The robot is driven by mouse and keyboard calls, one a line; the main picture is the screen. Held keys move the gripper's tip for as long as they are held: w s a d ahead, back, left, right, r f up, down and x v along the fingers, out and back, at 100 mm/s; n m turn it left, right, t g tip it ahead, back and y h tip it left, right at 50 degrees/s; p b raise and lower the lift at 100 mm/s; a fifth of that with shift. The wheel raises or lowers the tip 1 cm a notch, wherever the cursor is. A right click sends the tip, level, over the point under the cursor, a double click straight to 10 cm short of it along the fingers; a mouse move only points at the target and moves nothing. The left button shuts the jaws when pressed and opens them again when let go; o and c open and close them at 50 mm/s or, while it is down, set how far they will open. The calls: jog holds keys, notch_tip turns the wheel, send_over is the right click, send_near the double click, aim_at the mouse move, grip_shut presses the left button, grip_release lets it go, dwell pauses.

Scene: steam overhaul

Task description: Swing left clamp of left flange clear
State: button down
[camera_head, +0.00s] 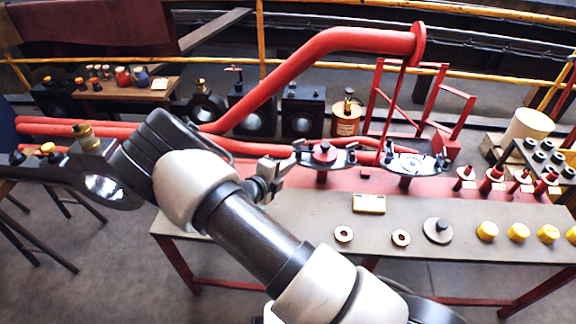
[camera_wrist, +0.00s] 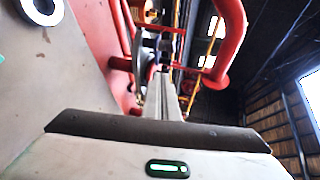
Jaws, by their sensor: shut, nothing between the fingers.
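The left flange (camera_head: 322,156) is a dark disc with a red centre on a red stand at the back of the table. My gripper (camera_head: 290,161) is beside the flange's left side, fingers shut and empty. In the wrist view the shut fingers (camera_wrist: 168,88) point toward the flange hardware, which is partly hidden behind them. I cannot tell whether the tips touch the clamp. A second, pale-faced flange (camera_head: 410,163) stands to the right.
The table (camera_head: 285,220) holds a yellow block (camera_head: 369,203), two rings, a grey disc (camera_head: 438,230) and several yellow caps (camera_head: 518,232). Red-based pieces (camera_head: 491,180) stand at the right. A thick red pipe (camera_head: 290,75) rises behind the flanges. The table's front left is clear.

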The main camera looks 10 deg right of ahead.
jog(key=b, duration=0.2)
send_near(310, 147)
jog(key=x, duration=0.5)
jog(key=shift+f, duration=0.15)
jog(key=shift+w+d, duration=0.3)
jog(key=shift+w, duration=0.15)
